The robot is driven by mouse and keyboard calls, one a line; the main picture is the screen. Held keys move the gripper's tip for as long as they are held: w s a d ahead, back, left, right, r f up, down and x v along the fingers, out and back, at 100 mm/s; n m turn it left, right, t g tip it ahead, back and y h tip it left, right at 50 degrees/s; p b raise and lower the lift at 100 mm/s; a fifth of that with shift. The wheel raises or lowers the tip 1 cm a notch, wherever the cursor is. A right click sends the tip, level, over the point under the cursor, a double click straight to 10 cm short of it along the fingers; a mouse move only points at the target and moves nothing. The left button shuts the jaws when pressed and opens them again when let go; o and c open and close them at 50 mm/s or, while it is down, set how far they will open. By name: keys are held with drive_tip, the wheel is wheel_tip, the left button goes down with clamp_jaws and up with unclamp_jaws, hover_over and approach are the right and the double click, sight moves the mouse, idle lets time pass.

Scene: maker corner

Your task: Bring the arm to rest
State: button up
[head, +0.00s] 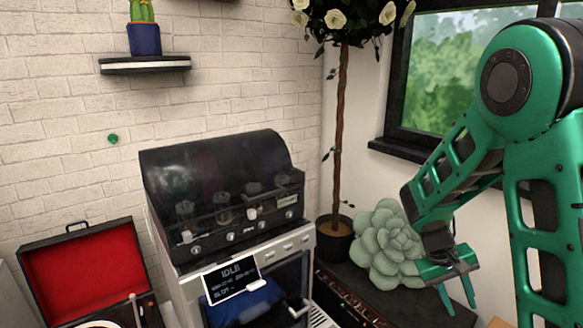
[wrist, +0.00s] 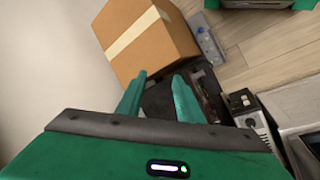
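My green arm comes in from the right of the head view. My gripper (head: 459,298) hangs at its end with the fingers pointing down, in front of a large pale green succulent. In the wrist view the two green fingers of my gripper (wrist: 160,92) stand apart with nothing between them. The gripper is open and empty. It is in the air above a dark surface.
A machine with a dark hood (head: 215,180) and a small display (head: 232,278) stands at centre. The succulent (head: 385,245) and a potted rose tree (head: 340,130) are close by my gripper. A cardboard box (wrist: 145,40) shows in the wrist view. A red-lined turntable case (head: 85,265) is at left.

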drive_tip(key=s+r+m+y, duration=0.1)
drive_tip(key=s+r, duration=0.3)
drive_tip(key=s, duration=0.4)
drive_tip(key=s+r+m+t+y, duration=0.1)
drive_tip(key=s+r, duration=0.3)
drive_tip(key=s, duration=0.4)
drive_tip(key=s+a+r+m+y, duration=0.1)
drive_tip(key=s+r+m+y, duration=0.2)
drive_tip(key=s, duration=0.4)
drive_tip(key=shift+s+r+t+y, duration=0.3)
drive_tip(key=shift+s+r, duration=0.1)
drive_tip(key=shift+r, duration=0.2)
drive_tip(key=shift+w+f, duration=0.25)
drive_tip(key=shift+w, duration=0.4)
idle(2.2)
